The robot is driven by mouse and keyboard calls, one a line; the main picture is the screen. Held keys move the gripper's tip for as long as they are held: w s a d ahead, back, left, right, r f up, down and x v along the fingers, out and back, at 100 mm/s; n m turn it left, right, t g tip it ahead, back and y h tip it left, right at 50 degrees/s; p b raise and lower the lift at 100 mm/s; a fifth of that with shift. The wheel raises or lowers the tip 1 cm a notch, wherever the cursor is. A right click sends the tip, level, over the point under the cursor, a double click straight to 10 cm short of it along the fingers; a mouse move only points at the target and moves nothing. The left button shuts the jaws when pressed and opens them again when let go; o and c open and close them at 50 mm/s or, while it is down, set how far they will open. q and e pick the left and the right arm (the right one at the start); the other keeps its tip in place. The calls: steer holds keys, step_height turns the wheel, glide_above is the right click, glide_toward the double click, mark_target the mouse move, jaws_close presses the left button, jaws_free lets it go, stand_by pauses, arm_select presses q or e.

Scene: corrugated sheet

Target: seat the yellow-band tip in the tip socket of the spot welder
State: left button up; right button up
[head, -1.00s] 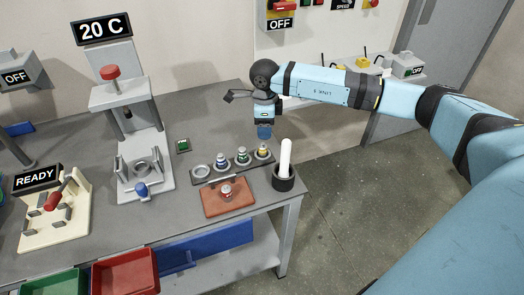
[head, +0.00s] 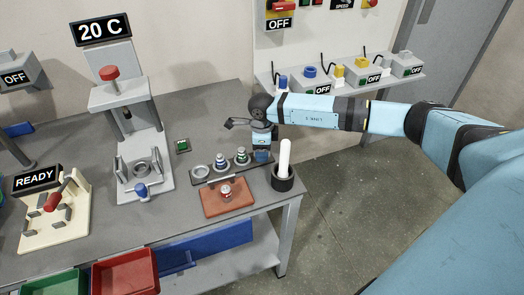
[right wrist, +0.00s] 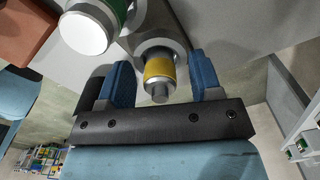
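The yellow-band tip (right wrist: 159,68), a small silver cylinder with a yellow band, stands in its ring of the grey rack (head: 229,177), at the rack's right end. My right gripper (head: 262,157) is down over it in the head view and hides it there. In the right wrist view my right gripper (right wrist: 163,85) is open, its blue fingers on either side of the tip with gaps showing. The spot welder and its tip socket cannot be identified for sure. My left gripper is not in view.
The green-band tip (head: 241,156) stands close beside, with a blue-band tip (head: 221,161) further left. A dark cup with a white rod (head: 284,160) stands just right. A brown block (head: 228,205) lies in front. A press with a 20 C display (head: 143,165) stands left.

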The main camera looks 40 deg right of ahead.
steer(key=c, duration=1)
steer(key=shift+c, duration=0.3)
steer(key=shift+r, duration=0.2)
